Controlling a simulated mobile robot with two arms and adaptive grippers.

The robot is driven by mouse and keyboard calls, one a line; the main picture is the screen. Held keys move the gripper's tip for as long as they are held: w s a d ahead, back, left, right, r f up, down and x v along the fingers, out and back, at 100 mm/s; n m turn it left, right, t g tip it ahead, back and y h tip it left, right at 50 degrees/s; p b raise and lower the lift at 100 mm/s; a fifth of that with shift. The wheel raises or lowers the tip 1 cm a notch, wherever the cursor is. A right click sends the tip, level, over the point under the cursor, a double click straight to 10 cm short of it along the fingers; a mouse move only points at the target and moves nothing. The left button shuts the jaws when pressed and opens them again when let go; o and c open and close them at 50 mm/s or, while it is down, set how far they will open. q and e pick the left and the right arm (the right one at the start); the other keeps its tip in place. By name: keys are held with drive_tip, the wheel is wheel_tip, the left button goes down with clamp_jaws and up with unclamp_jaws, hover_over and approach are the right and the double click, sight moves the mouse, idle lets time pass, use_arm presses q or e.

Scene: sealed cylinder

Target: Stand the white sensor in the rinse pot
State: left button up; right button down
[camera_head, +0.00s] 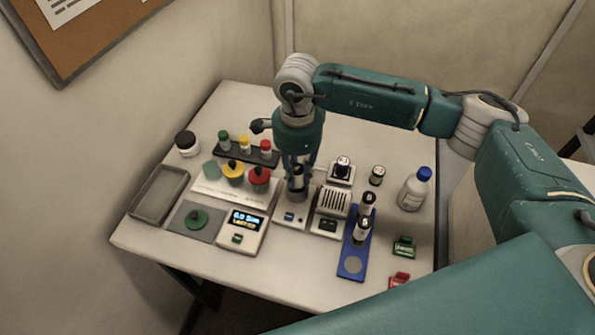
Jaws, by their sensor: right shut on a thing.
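My right gripper (297,166) points down over the middle of the table and is shut on a small black and white cylinder (297,183). The cylinder is upright over a small white device (288,216); I cannot tell whether it touches it. Its upper part is hidden by the fingers. Two similar black and white cylinders, one farther back (367,202) and one nearer (362,230), stand on a blue rack (350,272). I cannot tell for certain which thing is the white sensor or the rinse pot. My left gripper is not in view.
Left are a scale (241,232), a grey tray (158,193) and a white block (210,190) with coloured knobs. Behind are capped vials (244,146). Right are a dark jar (377,175), a blue-capped bottle (415,190), and green (404,247) and red (400,280) clips.

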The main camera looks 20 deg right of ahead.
drive_tip(key=shift+f, duration=0.55)
drive_tip(key=shift+f+b, duration=0.2)
drive_tip(key=shift+b, duration=0.1)
drive_tip(key=c, duration=1.5)
unclamp_jaws()
drive_tip(key=shift+r, duration=0.1)
drive_tip(key=shift+o, duration=0.2)
drive_tip(key=shift+r, duration=0.1)
drive_tip(key=shift+r, duration=0.15)
wheel_tip(320, 180, up, 10)
drive_tip(key=b, duration=0.4)
drive_tip(key=shift+r, duration=0.9)
